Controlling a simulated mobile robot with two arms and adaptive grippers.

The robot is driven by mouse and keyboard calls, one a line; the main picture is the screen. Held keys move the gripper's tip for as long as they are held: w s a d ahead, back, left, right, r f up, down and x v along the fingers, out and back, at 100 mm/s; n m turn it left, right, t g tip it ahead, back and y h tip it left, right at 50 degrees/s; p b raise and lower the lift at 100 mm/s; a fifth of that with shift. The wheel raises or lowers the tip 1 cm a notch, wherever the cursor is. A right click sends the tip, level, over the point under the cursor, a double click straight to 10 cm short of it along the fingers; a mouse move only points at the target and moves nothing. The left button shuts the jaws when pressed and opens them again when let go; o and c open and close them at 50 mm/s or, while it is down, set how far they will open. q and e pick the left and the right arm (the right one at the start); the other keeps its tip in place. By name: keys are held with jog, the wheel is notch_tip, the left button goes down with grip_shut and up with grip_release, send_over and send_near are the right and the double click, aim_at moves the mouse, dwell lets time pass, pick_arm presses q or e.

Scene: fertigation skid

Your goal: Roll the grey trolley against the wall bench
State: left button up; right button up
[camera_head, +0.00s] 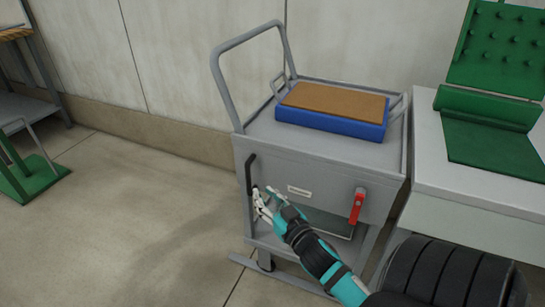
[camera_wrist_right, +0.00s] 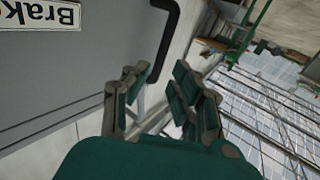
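The grey trolley (camera_head: 330,152) stands on the concrete floor in the middle of the head view, with a tubular push handle (camera_head: 222,85) at its left end. Its front panel has a black bar handle (camera_head: 249,173) on the left and a red lever (camera_head: 357,205) on the right. My right gripper (camera_head: 264,200) is at the lower end of the black handle. In the right wrist view its fingers (camera_wrist_right: 160,98) are spread, with the black handle (camera_wrist_right: 172,35) just beyond them; contact cannot be told. A wood-topped bench (camera_head: 20,34) stands at the far left by the wall. My left gripper is out of view.
A blue box with a brown top (camera_head: 332,122) lies on the trolley. A pale table (camera_head: 428,165) with a green pegged rack (camera_head: 505,45) stands close on the right. A green stand (camera_head: 38,178) is on the floor at left. The floor left of the trolley is clear.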

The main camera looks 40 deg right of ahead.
jog(key=s, duration=0.3)
jog(key=shift+s+a, duration=0.25)
jog(key=shift+a, duration=0.1)
